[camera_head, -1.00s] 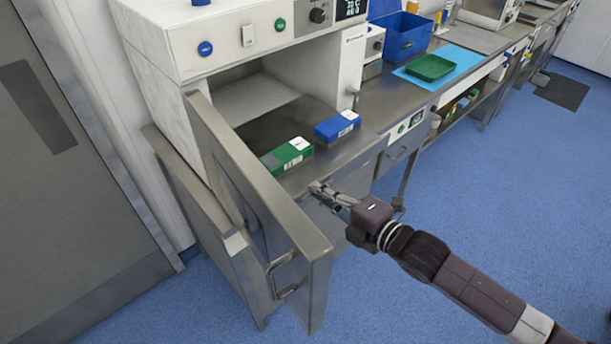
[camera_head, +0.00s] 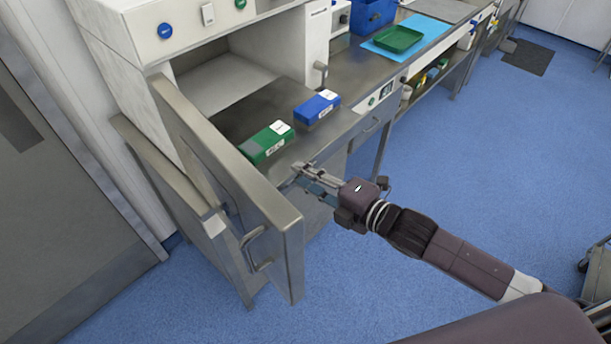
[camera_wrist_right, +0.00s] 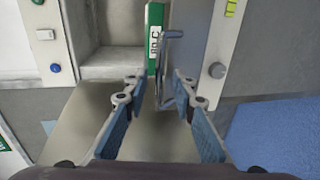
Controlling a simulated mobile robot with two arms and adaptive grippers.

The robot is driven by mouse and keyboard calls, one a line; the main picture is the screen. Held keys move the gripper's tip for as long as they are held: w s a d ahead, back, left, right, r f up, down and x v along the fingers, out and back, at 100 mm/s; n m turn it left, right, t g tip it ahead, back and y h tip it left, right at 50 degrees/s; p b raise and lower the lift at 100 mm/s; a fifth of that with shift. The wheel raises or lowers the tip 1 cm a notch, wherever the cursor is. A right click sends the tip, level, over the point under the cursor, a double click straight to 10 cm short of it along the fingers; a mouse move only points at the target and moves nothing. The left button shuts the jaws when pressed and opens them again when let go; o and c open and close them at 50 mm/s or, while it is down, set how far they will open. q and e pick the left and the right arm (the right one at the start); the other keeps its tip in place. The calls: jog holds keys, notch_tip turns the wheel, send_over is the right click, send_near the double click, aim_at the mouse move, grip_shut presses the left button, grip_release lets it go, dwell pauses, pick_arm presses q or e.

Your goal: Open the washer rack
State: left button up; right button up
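The washer (camera_head: 170,40) is a pale cabinet with an open bay, and its thick metal door (camera_head: 225,160) stands swung open at the left. A metal rack surface (camera_head: 235,122) at the bay carries a green box (camera_head: 266,143) and a blue box (camera_head: 317,107). My right gripper (camera_head: 300,172) is at the front edge of this surface, close to the green box. In the right wrist view my right gripper (camera_wrist_right: 160,90) has its fingers apart. A thin metal handle (camera_wrist_right: 168,75) shows between and beyond the fingertips; contact cannot be told. My left gripper is not in view.
The open door's handle (camera_head: 255,250) faces the front. A metal counter (camera_head: 362,72) with a green tray (camera_head: 398,39) on a blue sheet and a blue bin (camera_head: 370,14) runs away to the right. The blue floor (camera_head: 480,150) at the right is mostly clear.

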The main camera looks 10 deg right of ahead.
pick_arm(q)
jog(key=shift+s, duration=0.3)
pick_arm(e)
jog(key=v, duration=1.2)
jog(key=shift+r, duration=0.1)
dwell(0.5)
